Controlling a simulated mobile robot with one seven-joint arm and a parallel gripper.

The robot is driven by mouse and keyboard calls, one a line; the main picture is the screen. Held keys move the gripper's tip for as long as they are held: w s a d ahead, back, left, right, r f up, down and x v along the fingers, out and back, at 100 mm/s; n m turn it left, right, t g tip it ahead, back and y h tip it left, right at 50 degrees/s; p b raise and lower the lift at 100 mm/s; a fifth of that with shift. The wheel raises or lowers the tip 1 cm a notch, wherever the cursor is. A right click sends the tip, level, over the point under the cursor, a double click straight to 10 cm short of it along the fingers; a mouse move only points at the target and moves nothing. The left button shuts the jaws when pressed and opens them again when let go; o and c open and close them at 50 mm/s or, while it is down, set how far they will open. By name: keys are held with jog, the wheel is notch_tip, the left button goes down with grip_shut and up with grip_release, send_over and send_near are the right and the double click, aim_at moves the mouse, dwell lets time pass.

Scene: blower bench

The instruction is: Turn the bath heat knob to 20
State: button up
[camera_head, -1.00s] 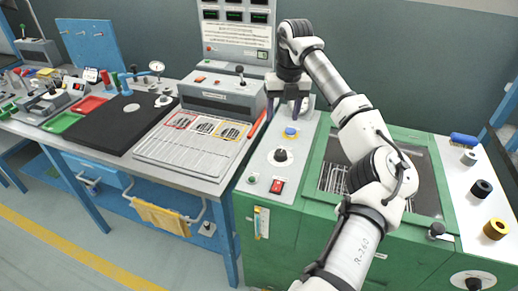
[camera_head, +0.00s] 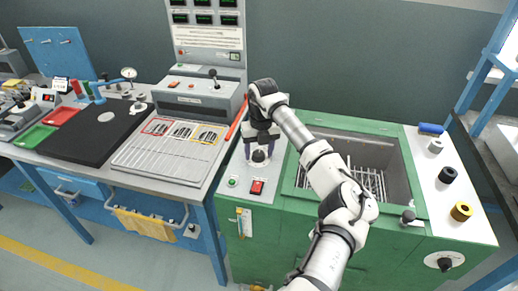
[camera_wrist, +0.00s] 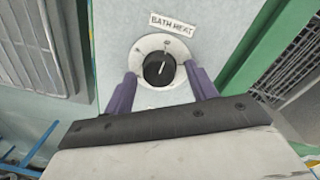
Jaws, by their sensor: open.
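The bath heat knob (camera_wrist: 158,69) is a round black knob with a white pointer line on a pale dial, under a "BATH HEAT" label (camera_wrist: 187,24) in the wrist view. Its pointer stands near upright, tilted slightly right; the dial numbers are too small to read. My gripper (camera_wrist: 160,82) is open, with one purple finger on each side of the knob; I cannot tell whether they touch it. In the head view the knob (camera_head: 259,157) shows below my gripper (camera_head: 260,146) on the white panel of the green bench.
A green button (camera_head: 232,182) and a red switch (camera_head: 257,186) sit on the panel in front of the knob. The open bath (camera_head: 400,165) with a wire rack is to the right, under my arm. A slotted metal plate (camera_head: 160,160) lies on the left table.

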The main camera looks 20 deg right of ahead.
jog(key=shift+f, duration=0.1)
jog(key=c, duration=1)
jog(key=shift+n, duration=0.3)
